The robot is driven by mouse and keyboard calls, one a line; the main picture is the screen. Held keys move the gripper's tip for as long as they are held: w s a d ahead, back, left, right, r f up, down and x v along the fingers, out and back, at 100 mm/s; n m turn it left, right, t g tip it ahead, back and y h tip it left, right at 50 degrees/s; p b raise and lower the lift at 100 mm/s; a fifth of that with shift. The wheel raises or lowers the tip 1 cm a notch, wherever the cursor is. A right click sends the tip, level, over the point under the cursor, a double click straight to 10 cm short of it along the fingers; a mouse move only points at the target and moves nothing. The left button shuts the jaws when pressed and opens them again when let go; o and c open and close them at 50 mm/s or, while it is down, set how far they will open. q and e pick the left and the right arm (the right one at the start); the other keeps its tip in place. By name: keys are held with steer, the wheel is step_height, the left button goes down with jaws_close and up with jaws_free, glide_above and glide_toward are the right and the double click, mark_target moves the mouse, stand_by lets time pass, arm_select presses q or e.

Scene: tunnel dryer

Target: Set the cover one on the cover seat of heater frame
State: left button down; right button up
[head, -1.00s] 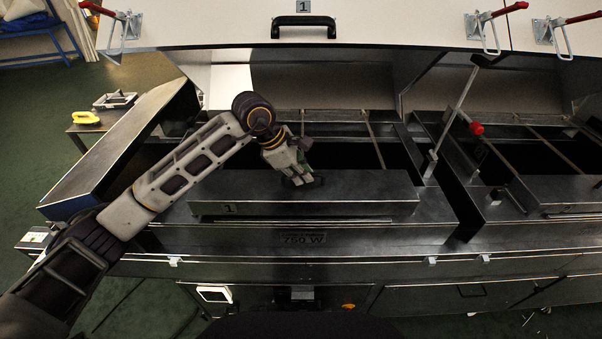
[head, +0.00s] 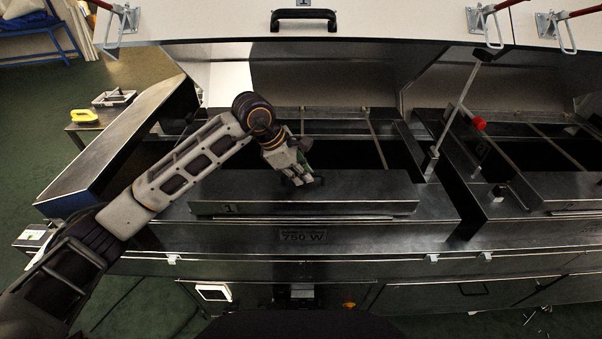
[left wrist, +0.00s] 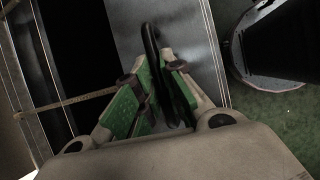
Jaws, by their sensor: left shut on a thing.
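Cover one (head: 355,188) is a long dark metal piece marked 1, lying lengthwise across the front part of the heater frame (head: 385,235), above its 750 W plate. My left gripper (head: 298,178) is over the cover's middle. In the left wrist view its green-padded fingers (left wrist: 160,92) are shut on the cover's black handle (left wrist: 150,45). A light strip shows just under the cover's front edge. I cannot tell whether the cover touches the frame or hangs slightly above it. The seat under it is hidden. My right gripper is not in view.
The raised white lid (head: 400,22) with a black handle stands behind the frame. A slanted metal panel (head: 110,150) and a small table with tools (head: 100,118) are at the left.

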arm_select(q)
steer(key=shift+f+b, duration=0.4)
steer(key=c, duration=1.4)
jaws_free()
steer(key=shift+c, duration=0.2)
steer(key=shift+f, duration=0.1)
steer(key=v, duration=1.2)
steer(key=shift+s, duration=0.1)
